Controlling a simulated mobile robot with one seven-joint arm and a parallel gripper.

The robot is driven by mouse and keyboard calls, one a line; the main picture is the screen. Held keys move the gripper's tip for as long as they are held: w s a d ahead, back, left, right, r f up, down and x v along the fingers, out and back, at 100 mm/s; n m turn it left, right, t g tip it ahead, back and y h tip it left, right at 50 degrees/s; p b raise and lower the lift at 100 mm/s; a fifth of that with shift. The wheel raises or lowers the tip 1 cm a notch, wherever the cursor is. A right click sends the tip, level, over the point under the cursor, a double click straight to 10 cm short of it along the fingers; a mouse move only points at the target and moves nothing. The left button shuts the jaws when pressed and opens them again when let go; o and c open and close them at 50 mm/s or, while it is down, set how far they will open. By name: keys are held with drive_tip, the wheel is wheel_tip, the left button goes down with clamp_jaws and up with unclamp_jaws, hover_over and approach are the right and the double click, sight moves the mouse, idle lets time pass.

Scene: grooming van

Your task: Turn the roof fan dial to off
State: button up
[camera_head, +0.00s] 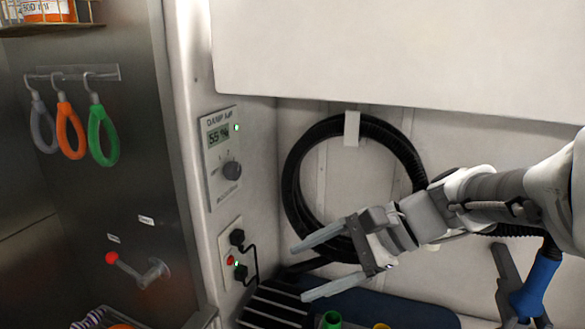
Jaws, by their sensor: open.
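A pale control panel (222,157) is fixed on the white wall post left of centre. Its heading seems to read "DAMP AIR", and a small display shows about 55 %. A green light glows beside the display. No label naming a roof fan is legible. My gripper (300,272) is open and empty, its two fingers pointing left. It is below and right of the dial, apart from it.
Below the panel is a socket plate (230,262) with black plugs and a red button. A coiled black hose (292,180) hangs behind my gripper. Coloured loops (70,130) hang at left above a red-knobbed lever (112,258). A white overhead cabinet (400,50) spans the upper right.

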drive_tip(key=w+r+m+t+y+p, duration=0.1)
drive_tip(key=w+r+m+y, duration=0.1)
drive_tip(key=w+m, duration=0.15)
drive_tip(key=w+r+m+t+y, duration=0.1)
drive_tip(key=w+r+m+y, duration=0.1)
drive_tip(key=w, duration=0.3)
drive_tip(key=m+t+y, duration=0.2)
drive_tip(key=m+y, duration=0.1)
drive_tip(key=m, duration=0.1)
approach(238, 173)
drive_tip(key=p+x, duration=0.2)
drive_tip(key=x, duration=0.6)
drive_tip(key=shift+a+p, duration=0.25)
drive_tip(key=shift+p, duration=0.1)
clamp_jaws()
